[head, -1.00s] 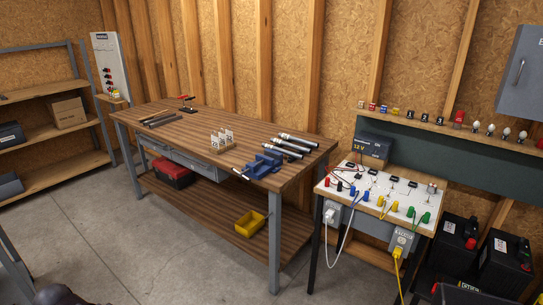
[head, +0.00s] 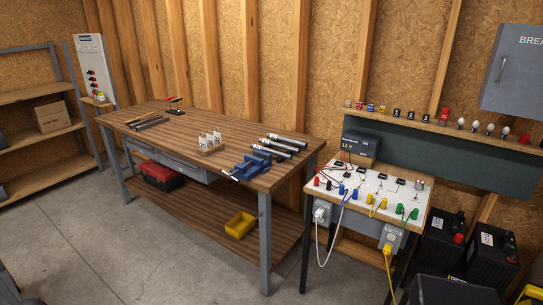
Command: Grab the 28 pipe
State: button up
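Several dark pipes with silvery ends (head: 284,142) lie side by side on the wooden workbench (head: 222,118), near its back right corner. Their markings are too small to read, so I cannot tell which one is the 28 pipe. A small wooden stand with white cards (head: 211,143) is left of them, and its print is also hard to read. A blue vise (head: 252,165) is at the bench's front right edge, just in front of the pipes. My gripper is not in view.
Dark flat bars (head: 149,123) lie on the bench's left part. A yellow bin (head: 240,225) and a red-black toolbox (head: 161,177) sit on the lower shelf. A wiring table (head: 372,190) stands close to the bench's right. Concrete floor (head: 130,250) is open in front.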

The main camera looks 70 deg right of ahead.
aim_at(273, 152)
jog(key=i, duration=2.95)
jog(key=z, duration=4.45)
jog(key=i, duration=0.1)
jog(key=u, duration=2.3)
